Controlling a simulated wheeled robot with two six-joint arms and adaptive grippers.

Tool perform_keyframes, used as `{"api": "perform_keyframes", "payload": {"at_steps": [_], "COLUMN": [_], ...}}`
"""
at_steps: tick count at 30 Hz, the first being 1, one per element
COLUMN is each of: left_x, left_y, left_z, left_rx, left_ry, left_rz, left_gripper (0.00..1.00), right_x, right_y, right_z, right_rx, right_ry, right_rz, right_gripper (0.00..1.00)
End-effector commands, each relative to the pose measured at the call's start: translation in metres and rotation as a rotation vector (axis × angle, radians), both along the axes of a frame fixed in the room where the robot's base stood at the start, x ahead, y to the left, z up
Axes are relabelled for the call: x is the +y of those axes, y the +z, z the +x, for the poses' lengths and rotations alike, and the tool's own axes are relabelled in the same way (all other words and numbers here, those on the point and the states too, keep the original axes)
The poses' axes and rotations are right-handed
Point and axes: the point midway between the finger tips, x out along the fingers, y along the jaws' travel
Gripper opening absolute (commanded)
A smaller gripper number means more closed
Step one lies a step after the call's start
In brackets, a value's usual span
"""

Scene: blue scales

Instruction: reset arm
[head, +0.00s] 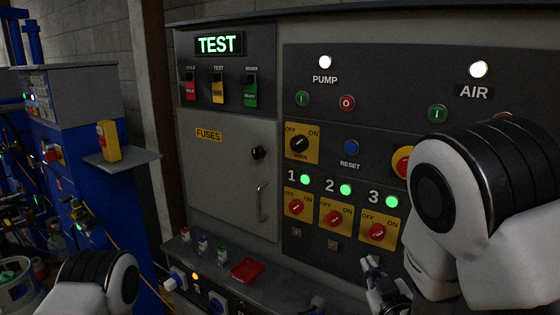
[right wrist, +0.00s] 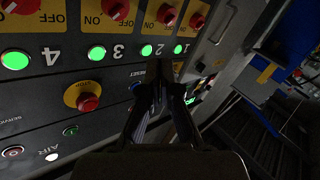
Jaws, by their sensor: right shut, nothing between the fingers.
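My right gripper (head: 373,268) is low in the head view, in front of the grey control panel (head: 300,85) and below the numbered rotary switches. In the right wrist view the gripper's fingers (right wrist: 160,85) are together and empty, pointing at the panel near the RESET label. I cannot tell whether they touch the panel. My right arm covers part of the panel's right side. My left arm shows only as a link at the bottom left of the head view; its gripper is not in view.
Red switches 1 (head: 296,207), 2 (head: 336,217) and 3 (head: 377,231) have green lamps lit above them. A blue RESET button (head: 351,147) sits above. A red tray (head: 246,270) and small fuses lie on the ledge. A blue machine (head: 75,150) stands left.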

Motion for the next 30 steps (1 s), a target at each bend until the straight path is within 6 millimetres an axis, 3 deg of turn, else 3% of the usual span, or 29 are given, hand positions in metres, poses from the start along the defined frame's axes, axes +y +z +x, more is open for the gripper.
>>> {"api": "perform_keyframes", "payload": {"at_steps": [1, 5, 8, 12, 16, 19, 22, 25, 30], "left_x": [0.0, 0.0, 0.0, 0.0, 0.0, 0.0, 0.0, 0.0, 0.0], "left_y": [0.0, 0.0, 0.0, 0.0, 0.0, 0.0, 0.0, 0.0, 0.0], "left_z": [0.0, 0.0, 0.0, 0.0, 0.0, 0.0, 0.0, 0.0, 0.0], "left_rx": [0.0, 0.0, 0.0, 0.0, 0.0, 0.0, 0.0, 0.0, 0.0], "left_ry": [0.0, 0.0, 0.0, 0.0, 0.0, 0.0, 0.0, 0.0, 0.0], "left_rz": [0.0, 0.0, 0.0, 0.0, 0.0, 0.0, 0.0, 0.0, 0.0], "left_gripper": [0.4, 0.4, 0.4, 0.4, 0.4, 0.4, 0.4, 0.4, 0.4], "right_x": [-0.006, -0.023, -0.037, -0.053, -0.064, -0.07, -0.068, -0.067, -0.067], "right_y": [-0.03, -0.118, -0.186, -0.27, -0.33, -0.358, -0.362, -0.363, -0.363], "right_z": [-0.005, -0.032, -0.066, -0.133, -0.21, -0.269, -0.312, -0.331, -0.333], "right_rx": [0.065, 0.282, 0.469, 0.749, 1.025, 1.229, 1.409, 1.497, 1.508], "right_ry": [-0.013, -0.058, -0.1, -0.166, -0.239, -0.299, -0.348, -0.374, -0.38], "right_rz": [0.011, 0.046, 0.075, 0.117, 0.158, 0.192, 0.219, 0.228, 0.232], "right_gripper": [0.0, 0.0, 0.0, 0.0, 0.0, 0.0, 0.0, 0.0, 0.0]}}
